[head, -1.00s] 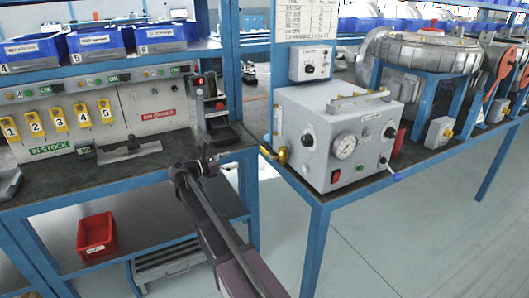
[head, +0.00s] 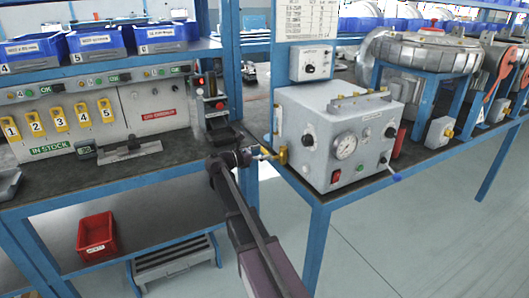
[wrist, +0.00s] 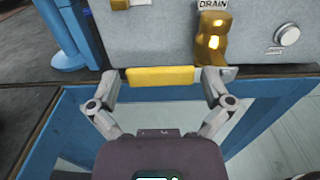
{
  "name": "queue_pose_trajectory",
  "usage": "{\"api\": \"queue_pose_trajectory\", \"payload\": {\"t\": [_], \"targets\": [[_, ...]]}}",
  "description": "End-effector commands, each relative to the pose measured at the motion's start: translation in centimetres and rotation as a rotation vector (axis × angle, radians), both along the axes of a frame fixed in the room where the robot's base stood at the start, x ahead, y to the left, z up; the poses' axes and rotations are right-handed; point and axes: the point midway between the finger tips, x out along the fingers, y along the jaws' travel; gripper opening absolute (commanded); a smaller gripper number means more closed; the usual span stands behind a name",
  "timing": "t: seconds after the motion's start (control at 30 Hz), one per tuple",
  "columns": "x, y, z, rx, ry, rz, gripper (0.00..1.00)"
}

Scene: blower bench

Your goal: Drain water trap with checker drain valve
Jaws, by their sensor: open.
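The checker (head: 310,120) is a grey box with a gauge, standing on the right bench. Its brass drain valve (head: 283,157) sticks out low at its left side, and in the wrist view the valve body (wrist: 211,42) sits beneath a DRAIN label. The valve's yellow lever (wrist: 160,76) lies crosswise between my fingertips. In the head view my gripper (head: 255,153) is just left of the valve. The water trap is not identifiable.
The blue bench frame (wrist: 60,110) runs close below and beside my fingers. A black-and-red device (head: 213,103) stands on the left bench near my arm. A red bin (head: 96,235) is on the lower shelf. Open floor (head: 400,240) lies at the right front.

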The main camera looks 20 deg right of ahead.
Motion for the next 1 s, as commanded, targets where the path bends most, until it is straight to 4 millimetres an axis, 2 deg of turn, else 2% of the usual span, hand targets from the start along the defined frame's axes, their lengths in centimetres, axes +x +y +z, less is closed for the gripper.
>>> {"api": "queue_pose_trajectory", "payload": {"t": [0.13,0.43,0.47,0.7,1.0], "targets": [[0.01,-0.63,0.00,0.000,0.000,0.000,1.00],[0.01,-0.71,0.00,0.000,0.000,0.000,1.00],[0.01,-0.70,0.00,0.000,0.000,0.000,0.94],[0.00,-0.78,0.00,0.000,0.000,-0.001,0.23],[-0.14,-1.29,-0.07,-0.001,0.011,-0.007,0.23]]}}
